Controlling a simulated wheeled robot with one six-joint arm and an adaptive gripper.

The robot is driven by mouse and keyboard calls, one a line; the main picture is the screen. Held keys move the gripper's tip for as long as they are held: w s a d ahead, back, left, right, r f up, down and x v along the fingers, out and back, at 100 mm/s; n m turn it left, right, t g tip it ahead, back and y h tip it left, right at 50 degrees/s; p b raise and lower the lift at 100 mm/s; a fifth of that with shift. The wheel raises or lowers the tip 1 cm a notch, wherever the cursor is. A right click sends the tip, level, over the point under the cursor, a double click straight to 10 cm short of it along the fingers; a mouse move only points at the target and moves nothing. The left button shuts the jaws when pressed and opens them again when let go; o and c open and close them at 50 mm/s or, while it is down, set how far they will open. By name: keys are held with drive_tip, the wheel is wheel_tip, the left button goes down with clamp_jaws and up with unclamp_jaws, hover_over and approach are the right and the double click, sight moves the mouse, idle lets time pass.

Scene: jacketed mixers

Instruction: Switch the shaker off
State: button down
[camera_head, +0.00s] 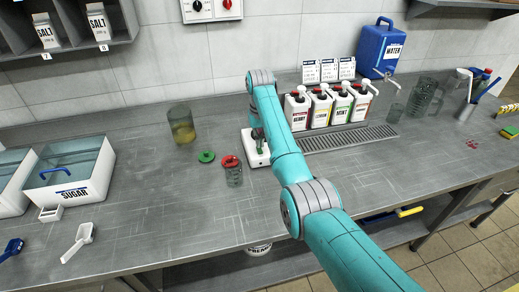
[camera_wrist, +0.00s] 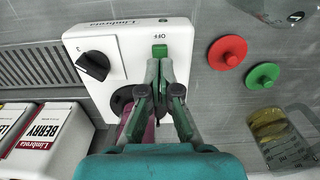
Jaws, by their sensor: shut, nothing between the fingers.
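The shaker (camera_head: 254,158) is a white box on the steel counter, partly covered by my arm in the head view. In the wrist view the shaker (camera_wrist: 110,42) shows a black knob (camera_wrist: 93,66), a green switch (camera_wrist: 160,50) beside the word OFF, and a dark round part (camera_wrist: 122,98). My gripper (camera_wrist: 160,66) is shut and empty, its tips right at the green switch. I cannot tell whether they touch it. A pinkish-purple thing (camera_wrist: 148,132) shows partly behind the fingers. In the head view my gripper (camera_head: 258,138) is small and over the shaker.
A red lid (camera_wrist: 227,52) and a green lid (camera_wrist: 263,75) lie beside the shaker. A glass jar (camera_head: 181,125) with yellowish contents and a small glass (camera_head: 234,176) stand close by. Several pump bottles (camera_head: 298,110) stand behind a drain grate (camera_head: 345,139).

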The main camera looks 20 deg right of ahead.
sight(260, 150)
drive_tip(key=shift+r, duration=2.35)
